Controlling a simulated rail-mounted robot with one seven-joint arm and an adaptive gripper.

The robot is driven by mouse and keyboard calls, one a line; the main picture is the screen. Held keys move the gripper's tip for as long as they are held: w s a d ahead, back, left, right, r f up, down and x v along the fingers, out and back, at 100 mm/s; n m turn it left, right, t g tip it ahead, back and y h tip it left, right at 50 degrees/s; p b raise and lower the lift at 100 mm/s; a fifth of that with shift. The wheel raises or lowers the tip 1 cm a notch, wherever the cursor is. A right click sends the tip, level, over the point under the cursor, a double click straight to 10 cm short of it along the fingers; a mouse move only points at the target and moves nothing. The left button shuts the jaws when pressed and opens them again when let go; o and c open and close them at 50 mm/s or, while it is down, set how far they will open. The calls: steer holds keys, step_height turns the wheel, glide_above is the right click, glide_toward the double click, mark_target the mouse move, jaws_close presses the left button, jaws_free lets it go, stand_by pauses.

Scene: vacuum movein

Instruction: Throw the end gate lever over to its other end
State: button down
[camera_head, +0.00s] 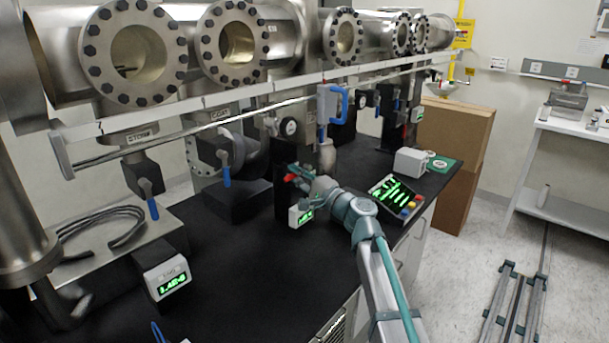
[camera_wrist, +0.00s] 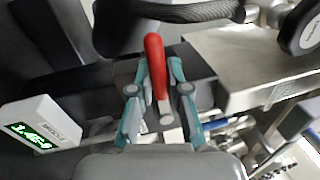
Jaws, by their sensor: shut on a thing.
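A red lever (camera_wrist: 155,65), which I take to be the end gate lever, stands between the two teal fingers of my gripper (camera_wrist: 158,75) in the wrist view. The fingers are closed in on both its sides, and its pale end points toward the camera. In the head view the red lever (camera_head: 291,178) is a small red patch at the dark block in the middle of the bench. My gripper (camera_head: 304,177) reaches it from the right and partly hides it. The valve body behind the lever is mostly hidden.
A small gauge box (camera_wrist: 42,135) with green digits sits just left of my gripper in the wrist view. Steel flanged chambers (camera_head: 240,45) run above. Blue levers (camera_head: 225,168) hang to the left. A control panel (camera_head: 396,198) stands to the right. The black benchtop (camera_head: 235,285) is clear in front.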

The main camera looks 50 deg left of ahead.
steer(key=shift+w+a+r, duration=0.1)
steer(key=shift+w+r, duration=0.05)
steer(key=shift+r, duration=0.3)
steer(key=c, duration=1.2)
jaws_free()
steer(key=shift+r, duration=0.1)
steer(key=shift+o, duration=0.2)
steer(key=shift+f, duration=0.2)
steer(key=s+v, duration=0.1)
steer(key=v, duration=1.1)
steer(key=shift+w, duration=0.45)
steer(key=shift+r, duration=0.15)
